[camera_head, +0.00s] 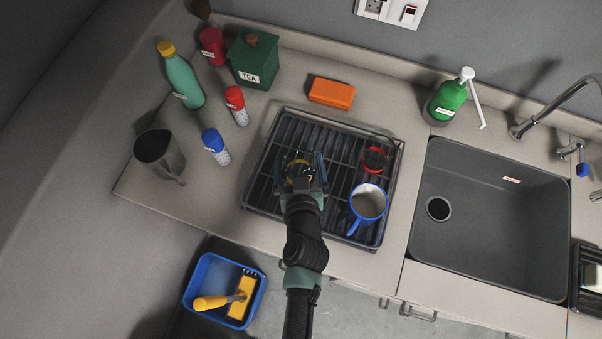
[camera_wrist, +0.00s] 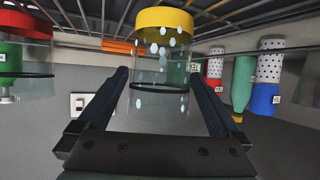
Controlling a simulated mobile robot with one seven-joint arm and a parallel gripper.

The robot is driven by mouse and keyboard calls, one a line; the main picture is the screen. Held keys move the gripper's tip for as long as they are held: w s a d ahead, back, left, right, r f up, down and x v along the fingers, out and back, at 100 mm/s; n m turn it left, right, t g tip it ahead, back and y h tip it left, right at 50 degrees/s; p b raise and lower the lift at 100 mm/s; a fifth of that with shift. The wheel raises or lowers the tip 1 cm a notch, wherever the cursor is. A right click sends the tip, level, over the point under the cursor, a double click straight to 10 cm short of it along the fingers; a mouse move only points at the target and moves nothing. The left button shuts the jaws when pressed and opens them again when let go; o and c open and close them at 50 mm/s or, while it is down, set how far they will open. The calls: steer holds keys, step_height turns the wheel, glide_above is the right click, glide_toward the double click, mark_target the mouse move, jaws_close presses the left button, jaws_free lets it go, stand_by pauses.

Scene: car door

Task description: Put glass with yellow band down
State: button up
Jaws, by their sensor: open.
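The glass with the yellow band (camera_wrist: 163,20) is clear with light spots. In the wrist view, which is upside down, its yellow end is against the dish rack, so it appears to stand upright there. My gripper (camera_wrist: 160,82) is open, with one finger on each side of the glass; I cannot tell whether either finger touches it. In the head view my gripper (camera_head: 306,178) is over the left part of the dish rack (camera_head: 342,127) and hides most of the glass; some yellow (camera_head: 297,164) shows.
A glass with a red band (camera_head: 374,159) and a blue-rimmed mug (camera_head: 368,202) stand on the rack's right side. An orange block (camera_head: 332,93) lies behind the rack. A grey jug (camera_head: 158,154), bottles and a tea box (camera_head: 254,62) stand left. The sink (camera_head: 490,215) is right.

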steer(key=b+v, duration=0.1)
steer(key=v, duration=0.7)
steer(key=shift+s+r+b, duration=0.1)
steer(key=shift+s+b, duration=0.15)
steer(key=shift+b, duration=0.1)
steer(key=w+r+n+t, duration=0.1)
steer(key=w+r+t, duration=0.45)
steer(key=r, duration=1.15)
steer(key=w+r+t, duration=0.2)
steer(key=w+r, duration=0.7)
steer(key=r, duration=0.7)
steer(key=s+r+m+t, duration=0.1)
steer(key=s+r+t, duration=0.2)
steer(key=r, duration=1.2)
steer(key=s+r+t+h, duration=0.1)
steer(key=s+r+t, duration=0.3)
steer(key=r, duration=1.2)
steer(key=s, duration=0.3)
steer(key=shift+s+d+r+m, duration=0.15)
steer(key=shift+s+d+m, duration=0.1)
steer(key=shift+s+m, duration=0.15)
step_height(320, 180, down, 3)
steer(key=shift+r+b, duration=0.2)
steer(key=shift+b, duration=1.05)
